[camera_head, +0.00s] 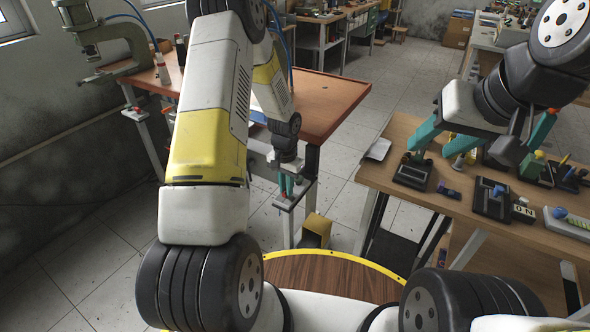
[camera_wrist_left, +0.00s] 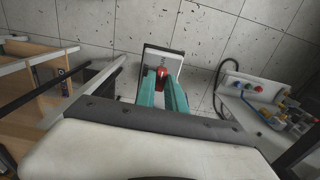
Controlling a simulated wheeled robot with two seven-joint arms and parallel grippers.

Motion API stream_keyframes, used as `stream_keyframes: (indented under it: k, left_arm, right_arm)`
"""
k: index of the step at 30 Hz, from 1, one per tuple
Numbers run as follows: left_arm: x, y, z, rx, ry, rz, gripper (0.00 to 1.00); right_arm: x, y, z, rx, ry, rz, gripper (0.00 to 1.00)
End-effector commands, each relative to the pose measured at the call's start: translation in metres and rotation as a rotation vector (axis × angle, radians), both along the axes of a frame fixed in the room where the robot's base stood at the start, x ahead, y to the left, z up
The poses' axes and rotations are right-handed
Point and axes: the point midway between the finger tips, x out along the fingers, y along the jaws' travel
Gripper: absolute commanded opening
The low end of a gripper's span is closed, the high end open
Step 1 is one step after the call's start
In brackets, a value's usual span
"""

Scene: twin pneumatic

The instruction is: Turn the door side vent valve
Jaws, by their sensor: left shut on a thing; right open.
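The vent valve shows in the left wrist view as a red knob (camera_wrist_left: 162,72) on a light plate with dark borders (camera_wrist_left: 150,52) and a small dark marking. My left gripper (camera_wrist_left: 161,82) has its teal fingers shut on the red knob, one on each side. In the head view my left gripper (camera_head: 289,186) points down at a small grey bracket plate (camera_head: 284,204) by the leg of the orange-topped table. The knob is mostly hidden there by the fingers. My right gripper (camera_head: 478,142) is open and empty, its teal fingers spread wide above the wooden table at the right.
The wooden table (camera_head: 386,181) at the right carries several small devices under my right gripper. The orange-topped table (camera_head: 331,92) stands behind my left gripper. A yellow box (camera_head: 315,231) lies on the floor below. Tiled floor (camera_head: 337,199) is free between the tables.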

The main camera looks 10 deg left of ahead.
Motion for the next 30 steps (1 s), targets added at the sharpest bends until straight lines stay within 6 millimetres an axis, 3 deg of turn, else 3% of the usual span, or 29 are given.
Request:
stream_keyframes:
  k: [8, 9, 12, 23, 30]
  left_arm:
    - [0.001, 0.0, 0.001, 0.0, -0.002, -0.004, 0.0]
    - [0.001, 0.0, 0.001, 0.0, -0.002, -0.004, 0.16]
    - [0.001, 0.0, 0.001, 0.001, -0.001, -0.003, 0.36]
    - [0.001, 0.0, 0.003, 0.0, -0.002, -0.001, 0.36]
    - [0.002, 0.0, 0.039, 0.0, -0.005, 0.001, 0.36]
  right_arm:
    - [0.0, 0.0, 0.0, 0.0, 0.0, 0.0, 0.48]
    - [0.0, 0.0, 0.0, 0.0, 0.0, 0.0, 0.48]
    - [0.0, 0.0, 0.0, 0.0, 0.0, 0.0, 0.48]
    - [0.0, 0.0, 0.0, 0.0, 0.0, 0.0, 0.48]
    - [0.0, 0.0, 0.0, 0.0, 0.0, 0.0, 0.48]
